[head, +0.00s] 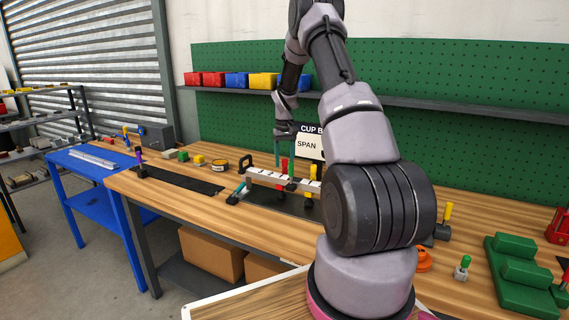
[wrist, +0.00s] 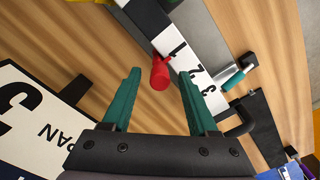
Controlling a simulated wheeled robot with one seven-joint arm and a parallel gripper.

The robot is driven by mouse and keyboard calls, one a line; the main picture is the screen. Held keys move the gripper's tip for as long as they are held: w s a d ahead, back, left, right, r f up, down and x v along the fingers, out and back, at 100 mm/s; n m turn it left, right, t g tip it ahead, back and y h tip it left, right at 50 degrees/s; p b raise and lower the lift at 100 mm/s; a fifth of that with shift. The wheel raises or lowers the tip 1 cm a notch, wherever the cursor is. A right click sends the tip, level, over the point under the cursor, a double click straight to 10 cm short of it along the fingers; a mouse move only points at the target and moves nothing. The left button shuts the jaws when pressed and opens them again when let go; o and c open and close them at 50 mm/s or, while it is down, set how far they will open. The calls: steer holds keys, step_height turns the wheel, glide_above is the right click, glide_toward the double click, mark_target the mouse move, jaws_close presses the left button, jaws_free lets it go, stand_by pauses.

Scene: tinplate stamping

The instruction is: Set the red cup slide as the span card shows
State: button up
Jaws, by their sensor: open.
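The red cup slide (wrist: 160,74) shows in the wrist view as an upright red knob at the edge of a white numbered scale (wrist: 190,62). My gripper (wrist: 158,84) is open, its teal fingers on either side of the red knob with gaps visible. In the head view the red slide (head: 284,166) stands on the rail (head: 262,177) below my gripper (head: 284,152). A yellow slide (head: 313,172) stands farther right. The span card (head: 307,146) is partly hidden by my arm; in the wrist view the card (wrist: 30,125) is upside down and cut off, its figure unclear.
A black handle (head: 245,161) and a teal lever (head: 240,190) are at the rail's left end. A green fixture (head: 520,275) and an orange part (head: 424,260) are at right. A pegboard (head: 450,75) stands behind.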

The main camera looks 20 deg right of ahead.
steer(key=shift+f, duration=0.6)
jaws_close()
stand_by(1.1)
